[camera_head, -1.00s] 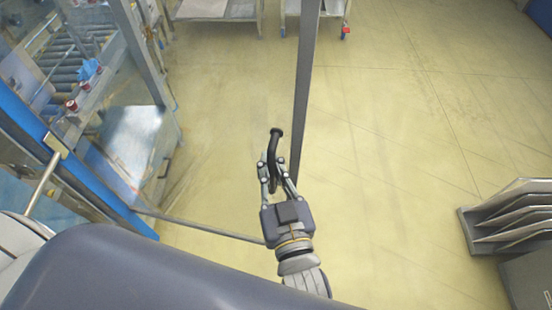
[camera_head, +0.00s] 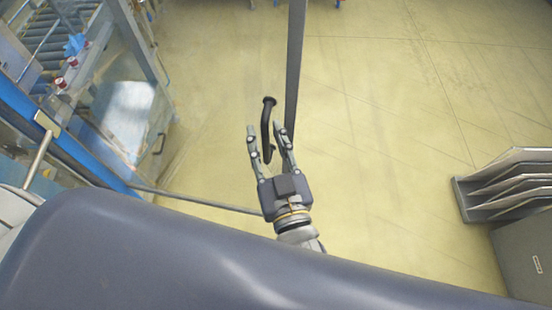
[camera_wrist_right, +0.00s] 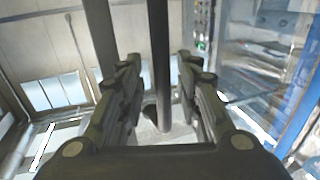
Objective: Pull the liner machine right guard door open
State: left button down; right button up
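The right guard door shows in the head view as a grey frame post (camera_head: 294,70) with a bottom rail (camera_head: 205,201) running left to the machine; its panel is see-through. The black door handle (camera_head: 266,125) is on the post's left side. My right gripper (camera_head: 266,130) is open, with a finger on either side of the handle's lower part. In the right wrist view the handle (camera_wrist_right: 160,65) stands upright between the spread fingers of the right gripper (camera_wrist_right: 160,85), with gaps on both sides. My left gripper is not in view.
The liner machine with its blue frame (camera_head: 75,150) and rollers stands at the left. A grey rack of slanted sheets (camera_head: 505,185) stands at the right. The yellow floor (camera_head: 390,130) between the post and the rack is clear.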

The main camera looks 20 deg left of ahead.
jog(key=v, duration=1.1)
jog(key=shift+s+d, duration=0.25)
jog(key=shift+d, duration=0.05)
